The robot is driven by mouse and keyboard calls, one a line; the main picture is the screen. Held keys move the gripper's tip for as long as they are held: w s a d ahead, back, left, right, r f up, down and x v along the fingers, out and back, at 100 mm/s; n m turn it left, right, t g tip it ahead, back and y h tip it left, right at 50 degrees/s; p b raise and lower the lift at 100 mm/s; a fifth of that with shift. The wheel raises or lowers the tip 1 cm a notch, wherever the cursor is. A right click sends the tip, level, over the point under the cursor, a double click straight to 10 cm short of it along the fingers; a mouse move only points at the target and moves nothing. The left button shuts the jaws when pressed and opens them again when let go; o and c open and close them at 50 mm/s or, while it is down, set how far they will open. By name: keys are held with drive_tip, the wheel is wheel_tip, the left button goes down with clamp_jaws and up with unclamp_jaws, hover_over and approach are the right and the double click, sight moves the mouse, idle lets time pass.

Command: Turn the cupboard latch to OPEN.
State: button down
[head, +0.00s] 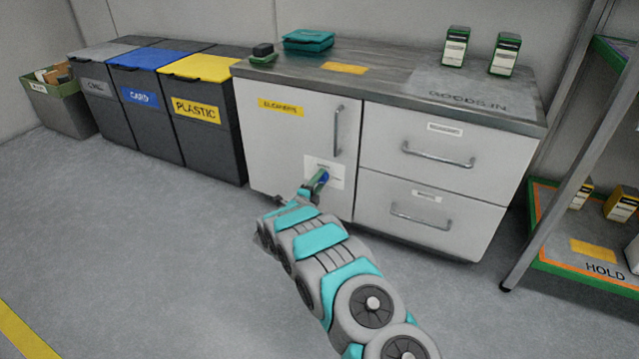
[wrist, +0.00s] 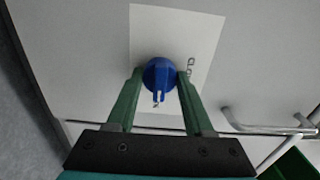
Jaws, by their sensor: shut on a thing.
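The cupboard latch is a round blue knob (wrist: 160,76) on a white label plate (wrist: 202,30) on the cupboard door. In the head view the latch (head: 325,179) shows partly behind my gripper, low on the door marked CLEANERS (head: 290,140). My gripper (wrist: 160,82) is shut on the knob, with one green finger on each side. Letters on the plate beside the knob are partly hidden and I cannot read them fully. The cupboard door is closed.
The door has a vertical bar handle (head: 337,131) above the latch. Drawers with bar handles (head: 438,155) are to the right. Bins (head: 205,120) stand to the left. A metal rack (head: 560,150) stands at the right. The floor (head: 150,250) in front is clear.

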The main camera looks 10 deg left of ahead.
idle(0.3)
drive_tip(key=shift+c, duration=1.4)
unclamp_jaws()
drive_tip(key=v, duration=0.7)
drive_tip(key=shift+s+p, duration=0.35)
drive_tip(key=shift+p, duration=0.05)
drive_tip(key=shift+a, duration=0.1)
